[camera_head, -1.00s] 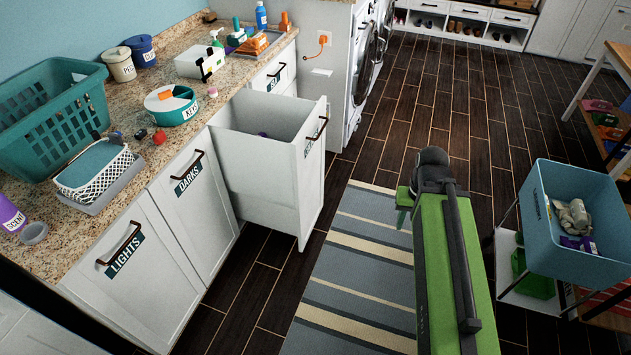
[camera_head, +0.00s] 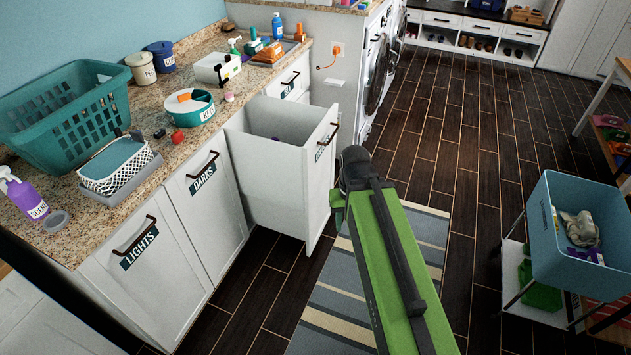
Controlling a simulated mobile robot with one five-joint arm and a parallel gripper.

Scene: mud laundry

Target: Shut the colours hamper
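The colours hamper (camera_head: 284,187) is a white pull-out bin that stands open from the cabinet row, right of the darks front. Its dark handle and a partly hidden label are on its front panel (camera_head: 322,175), which faces right. A small part of its contents shows inside; I cannot tell what. My green arm (camera_head: 390,270) reaches up from the bottom, and its dark end is just right of the hamper's front panel, near the handle. The fingers of my gripper are hidden, so I cannot tell whether it touches the panel.
Closed fronts labelled DARKS (camera_head: 207,190) and LIGHTS (camera_head: 148,265) are to the left, under a granite counter (camera_head: 165,105) with a teal basket (camera_head: 65,120). A striped rug (camera_head: 335,300) lies below my arm. A blue bin (camera_head: 580,235) on a cart stands right. Dark floor is clear beyond.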

